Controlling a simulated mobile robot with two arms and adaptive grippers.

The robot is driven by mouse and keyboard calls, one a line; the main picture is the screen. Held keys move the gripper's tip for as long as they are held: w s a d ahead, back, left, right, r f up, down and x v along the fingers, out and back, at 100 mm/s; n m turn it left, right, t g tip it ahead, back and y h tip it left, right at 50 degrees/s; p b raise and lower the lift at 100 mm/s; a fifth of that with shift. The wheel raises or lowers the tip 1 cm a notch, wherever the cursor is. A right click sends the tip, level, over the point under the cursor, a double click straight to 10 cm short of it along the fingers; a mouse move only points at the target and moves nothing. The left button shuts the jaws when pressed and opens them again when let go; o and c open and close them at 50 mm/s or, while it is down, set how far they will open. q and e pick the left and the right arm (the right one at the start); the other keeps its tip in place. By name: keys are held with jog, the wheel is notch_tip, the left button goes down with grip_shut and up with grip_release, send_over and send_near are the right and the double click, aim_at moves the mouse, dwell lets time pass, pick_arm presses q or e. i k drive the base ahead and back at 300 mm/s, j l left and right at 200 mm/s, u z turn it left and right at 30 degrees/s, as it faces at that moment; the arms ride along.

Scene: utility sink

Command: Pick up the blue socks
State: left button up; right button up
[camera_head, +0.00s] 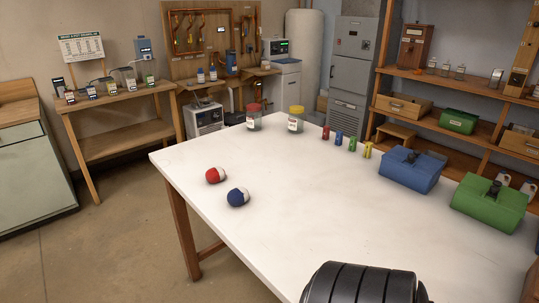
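The blue socks (236,198) appear as a small rolled ball, dark blue with a white part, lying on the white table (310,195) near its left edge. A similar red and white ball (213,176) lies just behind it and slightly left, with a small gap between them. Nothing holds or covers the blue ball. A black ridged part of my own body shows at the bottom edge, well right of the balls. Neither gripper's fingers are visible.
A red-lidded jar (254,118) and a yellow-lidded jar (296,120) stand at the table's far end. Several small coloured items (338,138) line the back edge. A blue box (408,171) and a green box (487,205) stand at the right. The table's middle is clear.

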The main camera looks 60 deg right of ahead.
aim_at(237, 197)
jog(key=l+z, duration=0.1)
jog(key=z, duration=1.55)
